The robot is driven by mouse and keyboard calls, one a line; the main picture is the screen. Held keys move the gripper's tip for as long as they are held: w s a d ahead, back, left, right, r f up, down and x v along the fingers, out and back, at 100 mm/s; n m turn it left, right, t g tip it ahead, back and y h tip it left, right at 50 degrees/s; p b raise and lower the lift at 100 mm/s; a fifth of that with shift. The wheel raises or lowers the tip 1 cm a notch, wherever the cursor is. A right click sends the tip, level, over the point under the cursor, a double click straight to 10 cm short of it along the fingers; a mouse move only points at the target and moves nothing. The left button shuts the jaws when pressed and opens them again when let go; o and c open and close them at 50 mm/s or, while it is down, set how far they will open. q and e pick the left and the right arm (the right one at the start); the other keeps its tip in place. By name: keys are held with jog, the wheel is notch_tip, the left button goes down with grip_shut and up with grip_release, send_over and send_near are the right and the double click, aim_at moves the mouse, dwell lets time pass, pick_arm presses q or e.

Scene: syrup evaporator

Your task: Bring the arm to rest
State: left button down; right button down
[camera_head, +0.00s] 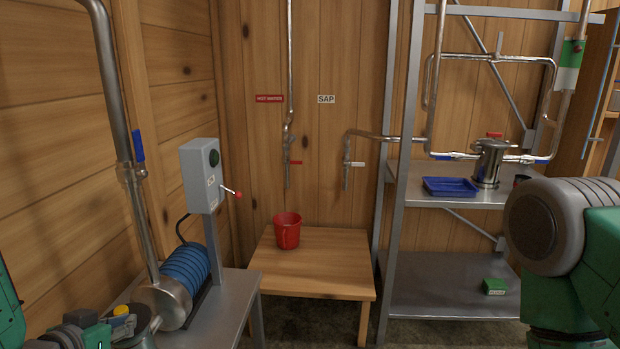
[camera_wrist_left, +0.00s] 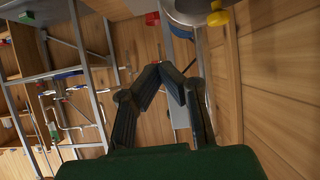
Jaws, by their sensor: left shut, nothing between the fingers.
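My left gripper (camera_head: 112,326) is low in the bottom left corner of the head view, partly cut off by the frame edge. It is beside the yellow-capped steel fitting near the pump, and I cannot tell whether it touches it. In the left wrist view the two dark fingers of the gripper (camera_wrist_left: 162,68) lean together and meet at their tips, shut with nothing between them. My right arm shows large at the right of the head view as a grey and green link. Its gripper is out of view.
A pump with a blue motor (camera_head: 186,268) and grey switch box (camera_head: 200,176) stands at left. A red bucket (camera_head: 287,232) sits on a wooden table (camera_head: 312,278). A metal shelf unit holds a blue tray (camera_head: 450,187), a steel pot (camera_head: 489,163) and a green box (camera_head: 494,286).

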pick_arm(q)
jog(key=s+d+f+g+b, duration=0.1)
jog(key=s+f+g, duration=0.4)
jog(key=s+f, duration=0.8)
jog(key=s+d+f+g+y+b, duration=0.1)
jog(key=s+d+f+g, duration=0.3)
jog(key=s+f, duration=0.8)
jog(key=s+g, duration=0.2)
jog(key=s, duration=0.1)
jog(key=shift+f+g+b, duration=0.3)
jog(key=shift+f, duration=0.05)
jog(key=shift+w, duration=0.1)
